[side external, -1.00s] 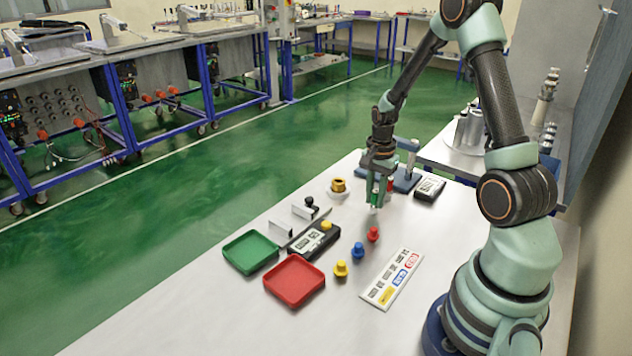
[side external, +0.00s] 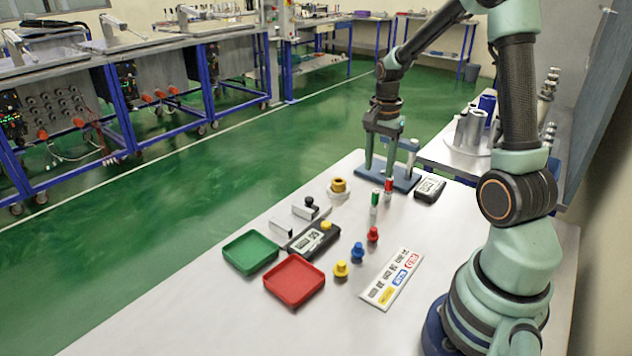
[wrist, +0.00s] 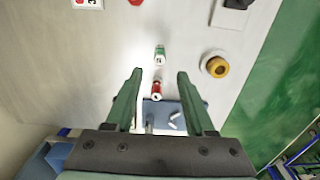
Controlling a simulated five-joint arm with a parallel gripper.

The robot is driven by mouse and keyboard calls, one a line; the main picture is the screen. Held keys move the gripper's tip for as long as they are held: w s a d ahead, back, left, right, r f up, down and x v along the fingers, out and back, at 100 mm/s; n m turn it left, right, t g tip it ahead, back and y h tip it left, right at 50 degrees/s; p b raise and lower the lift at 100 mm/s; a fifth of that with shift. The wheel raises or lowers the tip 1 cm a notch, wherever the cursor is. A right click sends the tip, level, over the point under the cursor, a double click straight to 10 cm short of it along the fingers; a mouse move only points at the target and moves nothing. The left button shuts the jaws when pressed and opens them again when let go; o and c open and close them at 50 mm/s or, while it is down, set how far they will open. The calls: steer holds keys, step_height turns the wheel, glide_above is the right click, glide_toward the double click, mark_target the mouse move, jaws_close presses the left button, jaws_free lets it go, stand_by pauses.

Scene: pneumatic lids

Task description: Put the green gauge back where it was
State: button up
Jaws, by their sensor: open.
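The green gauge (side external: 375,201), a small piece with a green top and pale lower body, stands upright on the table. In the wrist view the green gauge (wrist: 160,54) lies ahead of my fingertips. A similar red gauge (side external: 388,187) stands close behind it, near the blue plate (side external: 402,180); the red gauge (wrist: 157,90) appears between my fingers in the wrist view. My gripper (side external: 380,168) is open and empty, raised above and behind the green gauge, near the blue plate. In the wrist view the spread fingers (wrist: 160,76) touch neither gauge.
Red (side external: 373,234), blue (side external: 358,252) and yellow (side external: 341,270) knobs, a label card (side external: 385,290) and green (side external: 250,252) and red (side external: 295,280) trays lie nearer.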

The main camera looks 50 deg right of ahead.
steer(key=s+a+r+n+t, duration=0.2)
steer(key=a+r+n, duration=0.4)
steer(key=a+n, duration=0.3)
steer(key=s+a+r+n+t, duration=0.2)
steer(key=a+r+n, duration=0.5)
steer(key=a, duration=0.5)
steer(key=shift+a+n+t, duration=0.25)
steer(key=shift+n+t, duration=0.55)
steer(key=shift+n, duration=0.2)
